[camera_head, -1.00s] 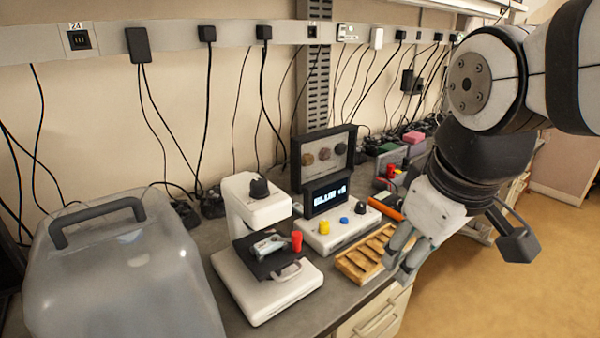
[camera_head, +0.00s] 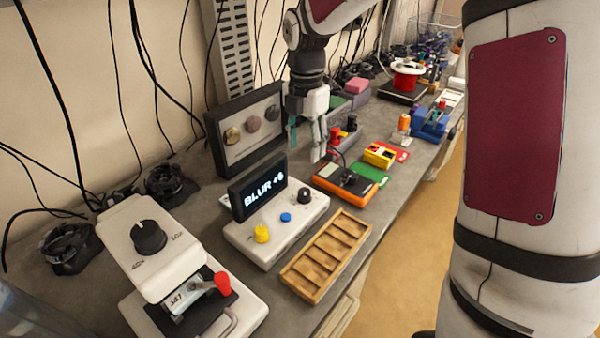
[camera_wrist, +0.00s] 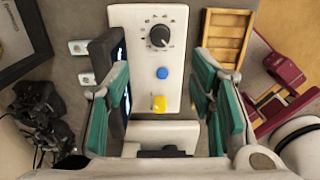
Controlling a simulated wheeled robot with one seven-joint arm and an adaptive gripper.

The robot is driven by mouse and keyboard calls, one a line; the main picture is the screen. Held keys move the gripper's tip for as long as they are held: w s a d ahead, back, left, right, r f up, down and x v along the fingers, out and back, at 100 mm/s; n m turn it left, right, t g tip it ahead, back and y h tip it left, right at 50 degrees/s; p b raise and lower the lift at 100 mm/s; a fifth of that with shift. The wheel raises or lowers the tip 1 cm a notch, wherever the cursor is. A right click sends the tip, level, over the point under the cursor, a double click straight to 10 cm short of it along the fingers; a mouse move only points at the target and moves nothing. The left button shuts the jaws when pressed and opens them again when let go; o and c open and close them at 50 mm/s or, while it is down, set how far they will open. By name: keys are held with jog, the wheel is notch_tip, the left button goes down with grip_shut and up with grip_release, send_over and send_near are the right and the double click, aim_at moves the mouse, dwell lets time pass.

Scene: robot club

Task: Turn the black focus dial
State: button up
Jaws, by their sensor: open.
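The black focus dial (camera_head: 305,195) is a small round knob on a white control box (camera_head: 247,243), beside a blue button (camera_head: 286,217) and a yellow knob (camera_head: 262,233). The display (camera_head: 263,187) behind them reads "BLUR +6". In the wrist view the dial (camera_wrist: 160,37) has a white pointer line and a printed scale around it. My gripper (camera_head: 306,143) points down above the bench, higher than the box and apart from the dial. Its teal-padded fingers are open and empty. In the wrist view my gripper (camera_wrist: 163,85) spreads on both sides of the box.
A white microscope-like device (camera_head: 135,270) with another black dial (camera_head: 148,237) stands front left. A wooden slotted tray (camera_head: 328,255) lies right of the box. A dark framed panel (camera_head: 212,140) stands behind the display. An orange-edged black device (camera_head: 345,185) is beyond the tray.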

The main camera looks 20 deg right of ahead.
aim_at(305, 191)
notch_tip(305, 191, down, 14)
jog(key=shift+r+p, duration=0.2)
jog(key=shift+p, duration=0.25)
jog(key=shift+c, duration=0.2)
jog(key=c, duration=1.1)
